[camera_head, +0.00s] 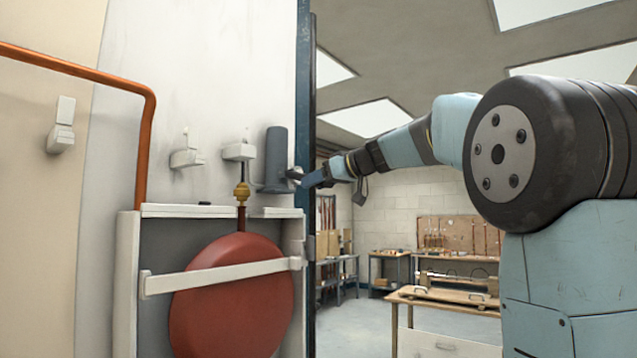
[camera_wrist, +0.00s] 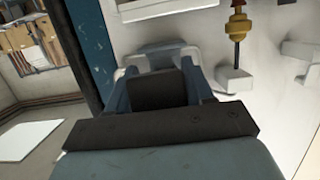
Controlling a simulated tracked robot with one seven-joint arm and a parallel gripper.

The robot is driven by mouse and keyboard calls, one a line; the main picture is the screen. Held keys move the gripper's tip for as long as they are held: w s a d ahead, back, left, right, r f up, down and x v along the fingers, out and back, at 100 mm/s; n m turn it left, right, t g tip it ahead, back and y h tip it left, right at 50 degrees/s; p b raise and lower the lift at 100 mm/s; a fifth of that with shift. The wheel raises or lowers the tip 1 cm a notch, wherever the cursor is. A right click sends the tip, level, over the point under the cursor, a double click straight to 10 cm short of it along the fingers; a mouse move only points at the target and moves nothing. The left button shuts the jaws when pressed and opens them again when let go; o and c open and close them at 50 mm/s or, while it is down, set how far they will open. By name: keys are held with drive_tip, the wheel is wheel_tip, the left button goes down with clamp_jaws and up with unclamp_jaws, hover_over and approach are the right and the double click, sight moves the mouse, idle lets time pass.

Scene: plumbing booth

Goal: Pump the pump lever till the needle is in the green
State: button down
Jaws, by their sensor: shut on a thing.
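The pump, a grey-blue upright cylinder (camera_head: 276,153) on a wider base, is fixed to the white wall panel in the head view. My gripper (camera_head: 297,178) reaches in from the right and is at the pump's lower right side, shut on the pump lever. The lever is mostly hidden by the jaws, and its angle cannot be told. In the wrist view, my gripper (camera_wrist: 158,68) has its two blue-grey fingers close against a grey-blue part. No gauge, needle or green band can be made out in either view.
A red round tank (camera_head: 235,300) behind a white strap (camera_head: 215,277) sits in a box below the pump. A brass fitting (camera_head: 242,192) and an orange pipe (camera_head: 148,140) are to its left. The dark panel edge (camera_head: 304,100) stands right beside my gripper. A workbench (camera_head: 440,300) is farther back.

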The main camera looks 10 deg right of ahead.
drive_tip(key=c, duration=0.7)
unclamp_jaws()
drive_tip(key=shift+w+f, duration=0.1)
drive_tip(key=shift+f, duration=0.1)
drive_tip(key=shift+c, duration=0.2)
drive_tip(key=shift+o, duration=1.1)
drive_tip(key=shift+r, duration=0.1)
drive_tip(key=shift+r, duration=0.1)
drive_tip(key=v, duration=1.3)
drive_tip(key=shift+s+d, duration=0.25)
drive_tip(key=shift+s, duration=0.05)
